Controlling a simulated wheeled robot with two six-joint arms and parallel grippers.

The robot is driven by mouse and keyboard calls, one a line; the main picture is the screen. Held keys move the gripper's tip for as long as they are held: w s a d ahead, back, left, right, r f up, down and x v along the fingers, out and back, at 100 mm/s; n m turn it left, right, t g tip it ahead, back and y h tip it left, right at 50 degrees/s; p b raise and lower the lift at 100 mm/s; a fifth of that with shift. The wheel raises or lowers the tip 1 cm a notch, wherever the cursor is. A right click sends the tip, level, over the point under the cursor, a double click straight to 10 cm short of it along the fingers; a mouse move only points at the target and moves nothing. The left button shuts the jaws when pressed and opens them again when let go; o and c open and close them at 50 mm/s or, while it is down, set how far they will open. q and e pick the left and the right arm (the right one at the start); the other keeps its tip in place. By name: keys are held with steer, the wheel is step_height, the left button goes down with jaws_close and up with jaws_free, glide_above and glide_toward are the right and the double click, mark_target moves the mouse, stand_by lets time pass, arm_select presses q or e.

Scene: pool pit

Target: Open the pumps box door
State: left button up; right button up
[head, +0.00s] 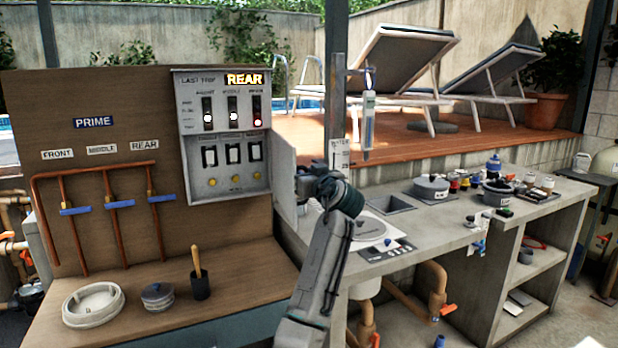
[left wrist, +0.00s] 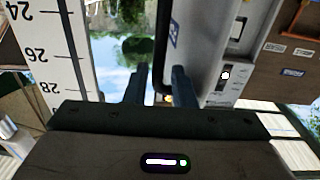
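The pumps box (head: 222,135) is a grey panel box on the brown board, with lamps, switches and a lit REAR sign. Its door (head: 285,172) is swung out on the right side, roughly edge-on to me, so the inside shows. My left gripper (head: 305,186) is at the door's outer edge. In the left wrist view the door (left wrist: 205,45) is a grey panel with a dark edge, and the two fingers of my left gripper (left wrist: 160,88) stand apart on either side of that edge. Whether a finger touches it is unclear. My right gripper is out of view.
Copper pipes with blue valve handles (head: 120,204) are left of the box. A white ring (head: 93,304), a grey lidded pot and a dark cup with a wooden handle stand on the ledge below. A post with a ruler (head: 340,153) rises close behind my gripper. A cluttered counter (head: 440,225) is at right.

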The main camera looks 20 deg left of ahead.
arm_select(q)
steer(key=shift+o, duration=0.4)
steer(key=shift+a+f, duration=0.2)
steer(key=shift+d, duration=0.2)
